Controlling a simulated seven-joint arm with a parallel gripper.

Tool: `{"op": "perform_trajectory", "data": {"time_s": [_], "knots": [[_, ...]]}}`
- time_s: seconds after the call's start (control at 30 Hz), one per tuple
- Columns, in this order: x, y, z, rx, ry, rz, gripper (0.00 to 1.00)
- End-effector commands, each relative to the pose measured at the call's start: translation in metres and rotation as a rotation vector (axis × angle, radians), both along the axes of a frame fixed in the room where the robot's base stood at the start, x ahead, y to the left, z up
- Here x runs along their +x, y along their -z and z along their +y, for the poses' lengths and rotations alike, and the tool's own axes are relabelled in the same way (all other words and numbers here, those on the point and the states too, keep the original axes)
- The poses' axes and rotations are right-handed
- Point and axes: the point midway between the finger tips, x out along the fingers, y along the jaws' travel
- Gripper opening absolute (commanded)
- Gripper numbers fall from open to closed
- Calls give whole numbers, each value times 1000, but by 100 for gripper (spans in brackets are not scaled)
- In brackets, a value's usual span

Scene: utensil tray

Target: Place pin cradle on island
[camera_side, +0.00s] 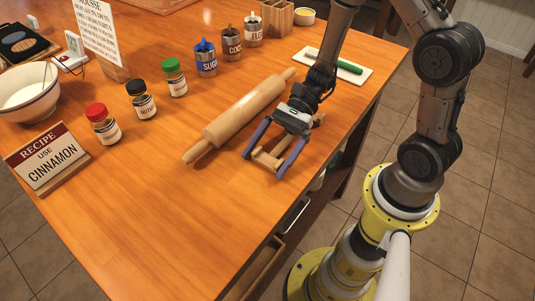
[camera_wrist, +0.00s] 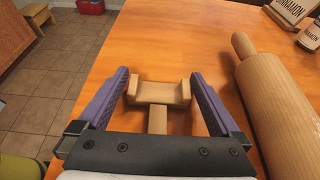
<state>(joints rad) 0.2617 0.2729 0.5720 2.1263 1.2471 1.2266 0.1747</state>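The pin cradle (camera_wrist: 160,92) is a pale wooden piece with two raised ends and a stem. In the wrist view it lies across the space between my two purple fingers. My gripper (camera_side: 262,164) points down low over the island (camera_side: 170,215), a large orange-brown wooden top, near its right edge. The fingers are wide apart, with one end of the cradle close to each. I cannot tell whether they press on it or whether it rests on the wood. In the side view my gripper hides part of the cradle.
A wooden rolling pin (camera_side: 240,113) lies just left of my gripper. Red, black and green-lidded jars (camera_side: 103,124) and a recipe sign (camera_side: 47,160) stand further left. A white board (camera_side: 332,66) with a green item lies behind. The front of the top is clear.

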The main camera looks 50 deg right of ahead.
Motion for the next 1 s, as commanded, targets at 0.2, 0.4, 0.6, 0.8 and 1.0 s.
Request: {"op": "perform_trajectory", "data": {"time_s": [0.2,0.4,0.6,0.8,1.0], "knots": [[0,-3,0,0,0,-1,100],[1,-12,-22,-1,6,-4,100],[1,-28,-61,-2,7,-5,100],[0,-41,-93,-2,4,-2,100],[0,-49,-109,-2,-2,-2,100]]}}
